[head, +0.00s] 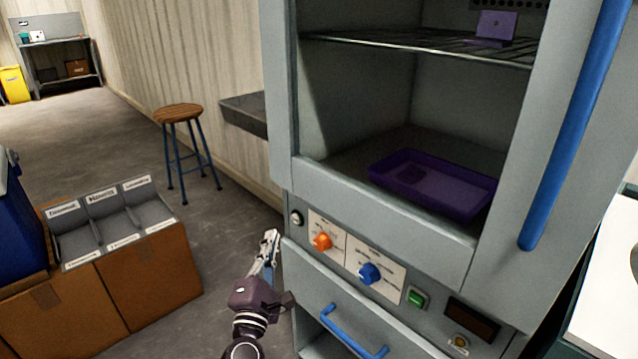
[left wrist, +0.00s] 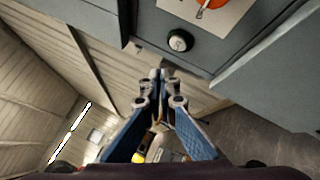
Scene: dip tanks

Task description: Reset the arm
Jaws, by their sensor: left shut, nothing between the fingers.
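My left gripper (head: 270,240) is in front of the cabinet, near the left end of its control panel, with its fingers pointing up. In the left wrist view its two blue-sided fingers (left wrist: 161,76) meet at the tips, shut with nothing between them. A round black-and-white knob (left wrist: 180,41) on the panel is just beyond the fingertips and apart from them. My right gripper is in neither view.
The grey cabinet (head: 282,130) is open, with a purple tray (head: 440,182) inside and a wire shelf above. The panel has an orange knob (head: 322,241), a blue knob (head: 369,274) and a green button (head: 417,297). A partly open drawer (head: 320,290) is below. A stool (head: 178,113) and cardboard boxes (head: 150,275) stand left.

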